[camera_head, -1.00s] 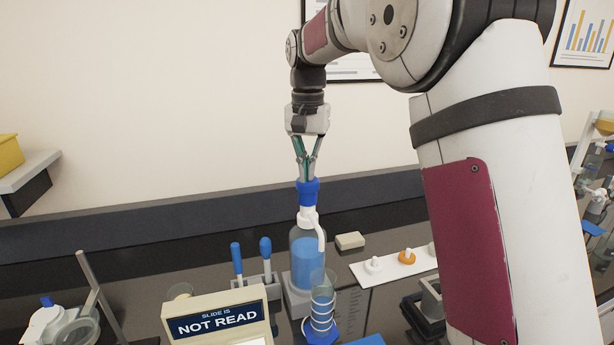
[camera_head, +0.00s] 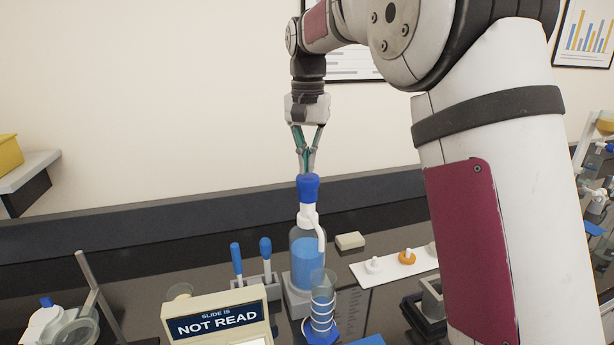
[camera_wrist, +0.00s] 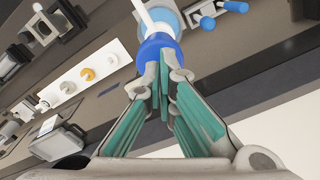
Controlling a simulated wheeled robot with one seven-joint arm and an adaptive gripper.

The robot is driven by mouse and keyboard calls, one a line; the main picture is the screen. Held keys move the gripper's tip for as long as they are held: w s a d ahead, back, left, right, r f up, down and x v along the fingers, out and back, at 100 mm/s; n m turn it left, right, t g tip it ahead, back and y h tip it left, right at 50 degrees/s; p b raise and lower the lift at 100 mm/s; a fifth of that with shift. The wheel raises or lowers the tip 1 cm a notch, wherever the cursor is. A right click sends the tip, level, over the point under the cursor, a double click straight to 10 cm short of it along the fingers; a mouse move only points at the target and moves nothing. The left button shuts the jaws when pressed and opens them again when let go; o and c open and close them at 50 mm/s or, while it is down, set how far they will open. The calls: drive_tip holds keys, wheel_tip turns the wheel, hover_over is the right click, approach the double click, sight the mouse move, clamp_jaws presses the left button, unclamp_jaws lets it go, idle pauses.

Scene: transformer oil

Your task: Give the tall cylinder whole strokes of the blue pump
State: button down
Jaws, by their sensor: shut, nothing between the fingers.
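The blue pump (camera_head: 308,187) tops a clear bottle of blue liquid (camera_head: 304,255). Its white neck and spout (camera_head: 318,228) bend down toward the tall cylinder (camera_head: 323,298). The cylinder is clear with pale rings and a blue base, and stands in front of the bottle; I cannot clearly tell its liquid level. My gripper (camera_head: 307,168) points down with its fingertips together, empty, right above the pump's top. In the wrist view the closed fingers (camera_wrist: 163,85) meet at the blue pump head (camera_wrist: 157,47); contact is hard to tell.
A "SLIDE IS NOT READ" sign box (camera_head: 218,318) stands front left of the cylinder. Two blue-handled tools stand in a grey rack (camera_head: 258,287) left of the bottle. A white strip with small knobs (camera_head: 388,266) lies to the right, with a beige block (camera_head: 350,241) behind it.

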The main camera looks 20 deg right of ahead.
wheel_tip(320, 180, up, 7)
idle(0.7)
drive_tip(key=s+r+n+t, duration=0.1)
drive_tip(key=s+n+t, duration=0.2)
drive_tip(key=s, duration=1.3)
drive_tip(key=s+f+n+t, duration=0.2)
drive_tip(key=s+f, duration=0.8)
drive_tip(key=s, duration=0.5)
drive_tip(key=shift+s+f+n+t, duration=0.2)
drive_tip(key=shift+n+t, duration=0.1)
drive_tip(key=shift+n, duration=0.2)
